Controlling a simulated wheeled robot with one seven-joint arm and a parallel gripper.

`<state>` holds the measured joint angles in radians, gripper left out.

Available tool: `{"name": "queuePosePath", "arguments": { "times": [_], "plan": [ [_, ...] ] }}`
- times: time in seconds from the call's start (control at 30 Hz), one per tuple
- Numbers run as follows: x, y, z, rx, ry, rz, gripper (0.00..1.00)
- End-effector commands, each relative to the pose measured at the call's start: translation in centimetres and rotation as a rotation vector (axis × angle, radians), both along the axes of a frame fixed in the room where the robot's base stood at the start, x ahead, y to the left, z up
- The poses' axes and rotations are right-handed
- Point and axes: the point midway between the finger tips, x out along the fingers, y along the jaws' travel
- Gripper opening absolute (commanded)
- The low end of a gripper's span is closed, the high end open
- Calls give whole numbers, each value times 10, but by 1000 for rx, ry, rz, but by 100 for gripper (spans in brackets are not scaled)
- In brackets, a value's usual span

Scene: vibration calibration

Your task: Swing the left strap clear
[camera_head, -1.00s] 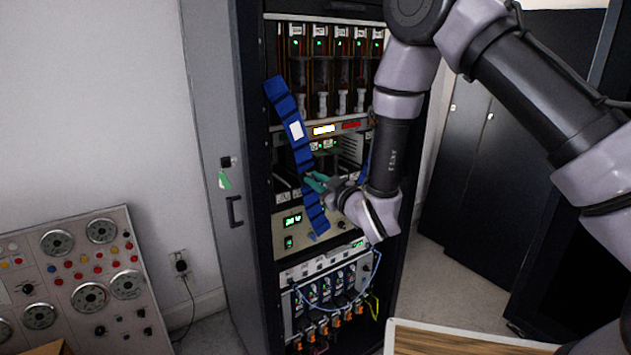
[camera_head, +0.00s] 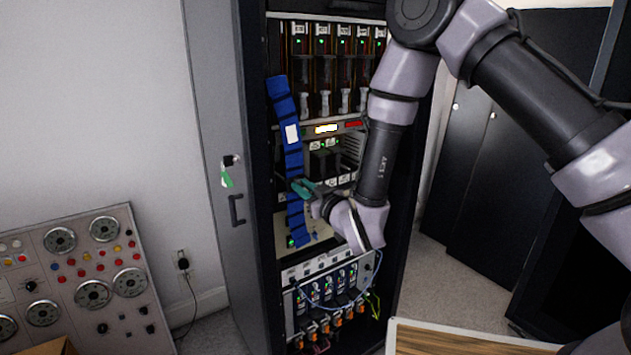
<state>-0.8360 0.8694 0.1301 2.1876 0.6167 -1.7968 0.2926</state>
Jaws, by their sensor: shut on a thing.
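The left strap (camera_head: 291,155) is a blue band with a white label. It hangs nearly upright down the left side of the open rack, in front of the equipment. My gripper (camera_head: 301,189) has teal fingertips and is shut on the strap's lower part. The strap's lower end reaches below the gripper, in front of a beige panel (camera_head: 325,232). My wrist and forearm hide the right part of the rack at mid height. No second strap can be made out clearly.
The black rack cabinet (camera_head: 256,120) has a grey side with a handle and a green tag (camera_head: 226,179). Cabled modules (camera_head: 335,290) sit low in the rack. A gauge panel (camera_head: 85,275) stands at lower left. A wood-topped surface (camera_head: 450,340) is at the bottom right.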

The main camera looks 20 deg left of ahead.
Motion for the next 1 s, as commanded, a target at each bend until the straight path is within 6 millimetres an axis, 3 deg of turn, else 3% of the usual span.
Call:
{"name": "queuePosePath", "arguments": {
  "times": [0.2,0.53,0.57,0.6,0.63,1.0],
  "plan": [
    [-27,22,-5,90,110,-1,0],
    [-30,24,-5,98,120,-2,0],
    [-30,24,-5,98,120,-2,31],
    [-30,24,-5,98,120,-2,46],
    [-30,24,-5,98,120,-1,50],
    [-32,21,-4,98,118,0,50]
  ]
}}
